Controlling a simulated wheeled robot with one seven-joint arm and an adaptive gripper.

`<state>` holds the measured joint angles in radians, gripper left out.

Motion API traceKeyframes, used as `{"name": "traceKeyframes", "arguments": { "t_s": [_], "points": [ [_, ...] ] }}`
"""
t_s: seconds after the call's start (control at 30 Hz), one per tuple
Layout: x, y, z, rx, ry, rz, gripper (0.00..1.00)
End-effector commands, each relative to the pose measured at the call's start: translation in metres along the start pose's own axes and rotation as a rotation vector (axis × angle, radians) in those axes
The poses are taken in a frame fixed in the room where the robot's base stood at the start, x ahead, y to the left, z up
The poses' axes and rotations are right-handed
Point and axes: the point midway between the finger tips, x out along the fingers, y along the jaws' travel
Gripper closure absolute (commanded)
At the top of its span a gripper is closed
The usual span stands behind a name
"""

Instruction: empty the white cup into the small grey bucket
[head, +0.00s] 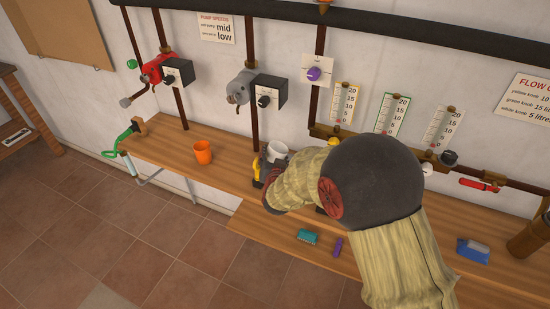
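The white cup (277,151) shows at the back of the wooden bench, just beyond my arm, with its open top partly visible. My gripper (262,168) is at the end of my arm, close to the cup's front left side. Yellow and dark parts show there, but my arm hides most of the gripper. I cannot tell whether its fingers are around the cup or touching it. I cannot make out the small grey bucket; my arm covers much of the bench.
An orange cup (203,152) stands left on the bench (170,147). Pumps, pipes and gauges (391,113) line the wall.

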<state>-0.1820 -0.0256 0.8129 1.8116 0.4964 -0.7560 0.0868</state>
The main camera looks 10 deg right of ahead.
Motion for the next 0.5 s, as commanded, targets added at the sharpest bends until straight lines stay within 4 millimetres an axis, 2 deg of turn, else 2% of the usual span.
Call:
{"name": "traceKeyframes", "arguments": {
  "t_s": [0.5],
  "points": [
    [-0.0012, -0.0045, 0.0004, 0.162, -0.055, -0.035, 1.00]
  ]
}}
